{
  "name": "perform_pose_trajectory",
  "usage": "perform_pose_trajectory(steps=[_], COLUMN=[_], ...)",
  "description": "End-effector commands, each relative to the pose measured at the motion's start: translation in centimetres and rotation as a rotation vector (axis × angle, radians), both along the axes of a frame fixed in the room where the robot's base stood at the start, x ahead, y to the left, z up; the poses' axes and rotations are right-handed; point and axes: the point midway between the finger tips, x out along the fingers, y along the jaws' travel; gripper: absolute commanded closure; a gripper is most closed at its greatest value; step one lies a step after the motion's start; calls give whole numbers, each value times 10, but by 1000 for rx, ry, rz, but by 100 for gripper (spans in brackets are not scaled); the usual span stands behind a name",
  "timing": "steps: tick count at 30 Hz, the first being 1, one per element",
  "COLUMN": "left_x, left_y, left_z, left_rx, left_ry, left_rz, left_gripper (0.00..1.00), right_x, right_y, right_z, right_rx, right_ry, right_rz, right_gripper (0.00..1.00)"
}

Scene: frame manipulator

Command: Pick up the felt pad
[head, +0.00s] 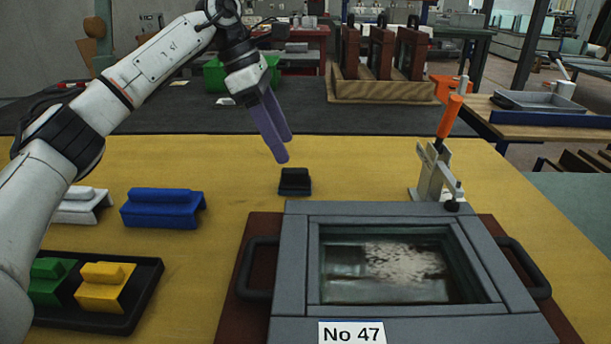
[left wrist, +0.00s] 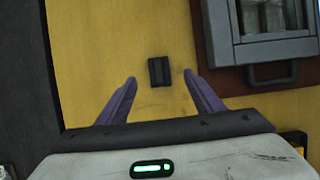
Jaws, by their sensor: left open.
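A small dark block, which looks like the felt pad (head: 295,182), lies on the yellow table top behind the grey frame. It also shows in the left wrist view (left wrist: 159,72), just beyond and between my fingertips. My left gripper (head: 284,150) has purple fingers and hangs above the pad, pointing down. In the left wrist view its fingers (left wrist: 159,76) are spread apart with nothing between them. The pad is not touched. My right gripper is not in view.
The grey frame (head: 296,270) labelled No 47 has black side handles and sits on a brown board. A toggle clamp (head: 435,175) with an orange handle stands behind it. A blue block (head: 162,208), a white block (head: 82,206) and a black tray (head: 140,293) with green and yellow blocks are at left.

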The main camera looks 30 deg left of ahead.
Motion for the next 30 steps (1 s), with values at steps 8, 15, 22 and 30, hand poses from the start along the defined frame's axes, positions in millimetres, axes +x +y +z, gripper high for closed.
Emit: perform_pose_trajectory(steps=[8, 15, 22, 30], left_x=[8, 14, 20, 20], left_y=[-12, -14, -22, -21], left_z=[-36, -63, -85, -84], left_rx=[-2, -3, -2, -2], left_ry=[1, 2, -1, -1], left_rz=[-1, 0, -1, -1], left_gripper=[39, 39, 39, 54], right_x=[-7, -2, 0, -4], right_y=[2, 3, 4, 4], right_z=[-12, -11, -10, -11], right_rx=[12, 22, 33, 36], right_ry=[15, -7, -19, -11], right_rz=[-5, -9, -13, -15], right_gripper=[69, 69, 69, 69])
